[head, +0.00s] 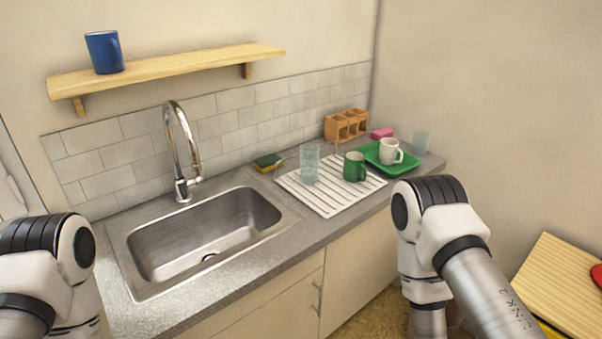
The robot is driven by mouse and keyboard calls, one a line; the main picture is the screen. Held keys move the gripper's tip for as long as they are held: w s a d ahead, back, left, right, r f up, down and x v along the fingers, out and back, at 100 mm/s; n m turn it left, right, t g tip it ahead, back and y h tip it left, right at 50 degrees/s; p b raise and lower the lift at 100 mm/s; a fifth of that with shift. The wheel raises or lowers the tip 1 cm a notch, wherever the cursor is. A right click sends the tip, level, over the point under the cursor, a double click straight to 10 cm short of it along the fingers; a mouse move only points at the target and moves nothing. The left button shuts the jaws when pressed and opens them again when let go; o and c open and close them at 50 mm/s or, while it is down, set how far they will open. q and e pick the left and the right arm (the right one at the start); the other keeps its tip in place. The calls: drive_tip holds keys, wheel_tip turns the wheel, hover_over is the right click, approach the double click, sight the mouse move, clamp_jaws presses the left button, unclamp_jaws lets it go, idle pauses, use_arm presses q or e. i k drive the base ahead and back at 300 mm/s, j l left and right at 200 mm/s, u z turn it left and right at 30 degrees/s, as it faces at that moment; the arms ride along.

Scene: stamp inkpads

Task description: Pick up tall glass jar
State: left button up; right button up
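A tall clear glass jar (309,163) stands upright on the white ribbed drying mat (328,197), toward its left back part. Parts of both my arms show at the left and right edges of the head view. Neither gripper's fingers can be seen, and nothing of mine is close to the jar.
A green mug (354,167) stands right of the jar. A white mug (390,151) sits on a green tray (376,165). A sponge (267,162), a wooden holder (346,126), a faucet (181,150) and a sink (205,235) are nearby. A shelf (170,68) hangs above.

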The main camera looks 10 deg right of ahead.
sight(309, 164)
drive_tip(key=i+l, duration=0.2)
drive_tip(key=l, duration=0.2)
drive_tip(key=i+l+z, duration=0.1)
drive_tip(key=i+l, duration=0.15)
drive_tip(key=l, duration=0.15)
drive_tip(key=i+l, duration=0.2)
drive_tip(key=l, duration=0.15)
